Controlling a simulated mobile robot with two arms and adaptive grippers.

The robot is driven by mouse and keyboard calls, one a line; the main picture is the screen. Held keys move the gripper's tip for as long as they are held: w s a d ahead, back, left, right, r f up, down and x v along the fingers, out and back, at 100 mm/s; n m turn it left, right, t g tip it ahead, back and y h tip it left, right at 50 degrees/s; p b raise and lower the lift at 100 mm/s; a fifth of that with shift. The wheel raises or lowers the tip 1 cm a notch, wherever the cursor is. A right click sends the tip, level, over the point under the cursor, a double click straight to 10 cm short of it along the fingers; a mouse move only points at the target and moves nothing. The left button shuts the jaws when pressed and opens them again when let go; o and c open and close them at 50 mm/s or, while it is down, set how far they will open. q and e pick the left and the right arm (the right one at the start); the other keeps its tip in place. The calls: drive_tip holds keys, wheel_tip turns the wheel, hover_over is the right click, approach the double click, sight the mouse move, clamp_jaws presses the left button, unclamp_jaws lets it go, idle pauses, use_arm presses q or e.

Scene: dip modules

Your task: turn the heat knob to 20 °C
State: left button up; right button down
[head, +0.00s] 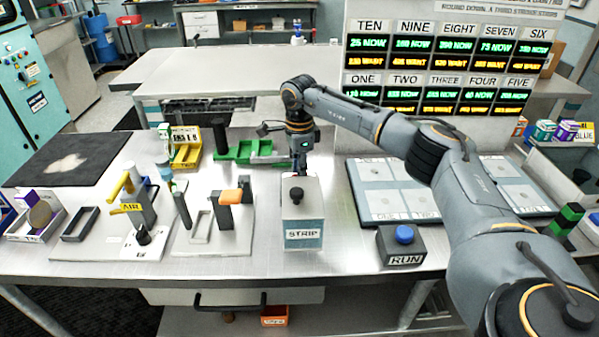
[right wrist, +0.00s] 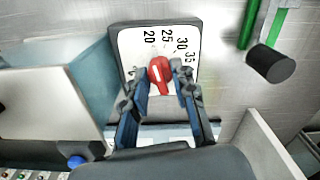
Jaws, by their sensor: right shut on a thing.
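The heat knob (right wrist: 159,75) is red with a white pointer mark, and it sits on a white dial plate (right wrist: 133,48) in a dark frame. The dial shows 20, 25, 30 and 35 around its upper edge. The pointer mark leans up toward the 20 side, but its exact reading is too small to tell. My right gripper (right wrist: 163,84) is shut on the knob, one finger on each side. In the head view my right gripper (head: 299,168) reaches down behind the STRIP box (head: 303,212), and the knob is hidden there. My left gripper is not in view.
A RUN box (head: 403,243) with a blue button stands at the front right. A panel of white plates (head: 372,177) lies behind it. Green trays (head: 245,150), a yellow bin (head: 187,150) and grey fixtures (head: 220,232) stand to the left. A display board (head: 440,62) stands behind.

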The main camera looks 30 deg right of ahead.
drive_tip(key=shift+r, duration=0.1)
idle(0.3)
drive_tip(key=c, duration=1.1)
unclamp_jaws()
drive_tip(key=shift+o, duration=0.2)
wheel_tip(320, 180, up, 12)
